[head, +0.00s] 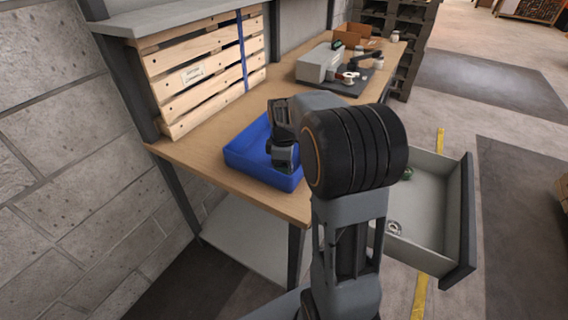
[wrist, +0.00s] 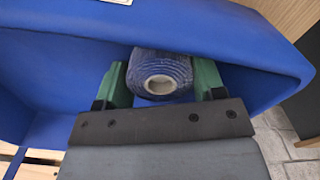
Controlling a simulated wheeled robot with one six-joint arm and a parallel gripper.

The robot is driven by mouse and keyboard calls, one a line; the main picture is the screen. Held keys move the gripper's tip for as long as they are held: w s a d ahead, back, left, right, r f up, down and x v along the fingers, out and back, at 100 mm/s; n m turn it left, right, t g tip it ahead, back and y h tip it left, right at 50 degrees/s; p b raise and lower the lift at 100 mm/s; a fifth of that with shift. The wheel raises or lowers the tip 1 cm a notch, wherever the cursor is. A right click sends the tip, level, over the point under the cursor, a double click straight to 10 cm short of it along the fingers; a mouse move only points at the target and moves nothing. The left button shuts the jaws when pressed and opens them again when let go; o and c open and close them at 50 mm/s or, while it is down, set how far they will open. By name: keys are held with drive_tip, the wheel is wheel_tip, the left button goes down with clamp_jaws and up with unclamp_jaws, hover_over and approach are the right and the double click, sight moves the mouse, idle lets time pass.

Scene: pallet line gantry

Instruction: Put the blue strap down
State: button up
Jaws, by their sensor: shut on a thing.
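My gripper (wrist: 161,82) is shut on the blue strap (wrist: 172,62), a coiled blue roll with a pale hollow core, seen between the green fingers in the wrist view. The roll is at the blue bin (wrist: 40,75), whose walls surround it in that view; I cannot tell whether it touches the bin floor. In the head view my gripper (head: 284,157) is low over the blue bin (head: 238,158), which sits on the near end of the wooden workbench (head: 205,151). The roll is hidden there by my arm.
A slatted wooden panel (head: 200,72) with a blue band stands at the bench's back. A grey machine (head: 318,63) and a cardboard box (head: 350,35) are farther along. An open drawer (head: 432,195) holding small rolls juts out right of my arm.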

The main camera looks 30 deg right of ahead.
drive_tip(key=o, duration=1)
wheel_tip(320, 180, up, 12)
drive_tip(key=f+p, duration=0.1)
drive_tip(key=p, duration=0.1)
drive_tip(key=s+a+f+m+t, duration=0.1)
drive_tip(key=s+a+m, duration=0.2)
drive_tip(key=s, duration=0.2)
drive_tip(key=s+a+f+m+t, duration=0.1)
drive_tip(key=s+a+f+m, duration=0.1)
drive_tip(key=s+a+m, duration=0.1)
drive_tip(key=s+a+f+m+t, duration=0.1)
drive_tip(key=s+a+f+m, duration=0.1)
drive_tip(key=s+m, duration=0.3)
drive_tip(key=shift+s+a+f, duration=0.1)
drive_tip(key=shift+s+a, duration=0.2)
drive_tip(key=shift+s, duration=0.3)
drive_tip(key=shift+s+a+f, duration=0.1)
drive_tip(key=shift+s+a, duration=0.15)
drive_tip(key=shift+s, duration=0.3)
